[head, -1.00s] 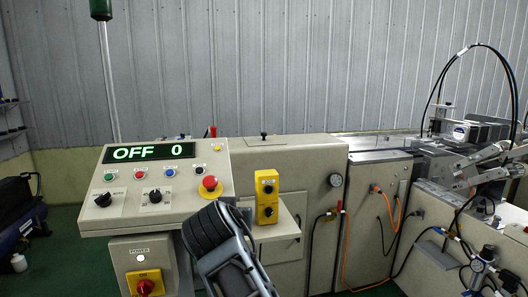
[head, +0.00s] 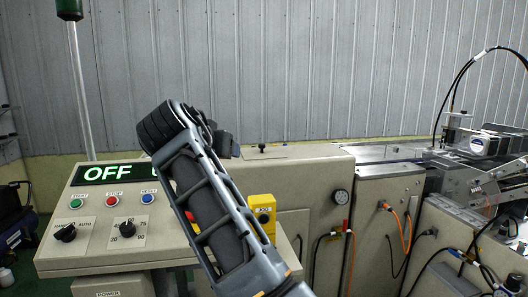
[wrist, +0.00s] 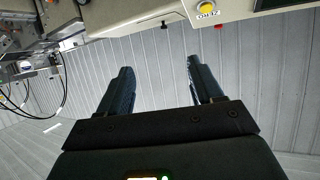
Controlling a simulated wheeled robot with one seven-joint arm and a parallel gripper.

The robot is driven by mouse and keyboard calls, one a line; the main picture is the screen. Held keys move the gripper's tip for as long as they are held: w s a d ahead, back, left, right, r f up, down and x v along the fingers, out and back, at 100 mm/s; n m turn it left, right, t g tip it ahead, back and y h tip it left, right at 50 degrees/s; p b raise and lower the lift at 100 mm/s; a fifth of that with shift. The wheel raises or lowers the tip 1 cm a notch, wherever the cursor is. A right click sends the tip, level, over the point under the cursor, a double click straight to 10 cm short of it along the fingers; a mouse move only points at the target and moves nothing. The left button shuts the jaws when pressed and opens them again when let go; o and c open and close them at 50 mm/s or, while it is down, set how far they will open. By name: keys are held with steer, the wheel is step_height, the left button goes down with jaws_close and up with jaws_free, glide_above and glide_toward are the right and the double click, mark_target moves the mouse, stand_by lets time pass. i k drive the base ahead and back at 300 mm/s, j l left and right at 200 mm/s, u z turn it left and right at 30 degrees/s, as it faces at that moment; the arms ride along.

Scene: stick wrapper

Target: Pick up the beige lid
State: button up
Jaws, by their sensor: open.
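The beige lid (head: 300,153) appears to be the top cover of the beige cabinet in the middle, with a small black knob (head: 262,148) on it. It looks closed, and its exact edges are hard to make out. In the wrist view the beige top (wrist: 130,14) and its knob (wrist: 164,24) show upside down at the upper edge, beyond my fingers. My gripper (wrist: 158,68) is open, with nothing between its two dark fingers. In the head view my raised arm hides most of the gripper and the left part of the cabinet top. My gripper is apart from the lid.
A control panel (head: 95,235) with a lit OFF display (head: 105,174) stands at the left, close to my arm. A yellow switch box (head: 263,215) is on the cabinet front. Machinery with cables (head: 478,150) is at the right. A grey corrugated wall (head: 300,70) stands behind.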

mark_target(262, 153)
steer(key=i+l, duration=0.15)
steer(key=i, duration=0.65)
steer(key=i+l, duration=0.15)
steer(key=i, duration=0.6)
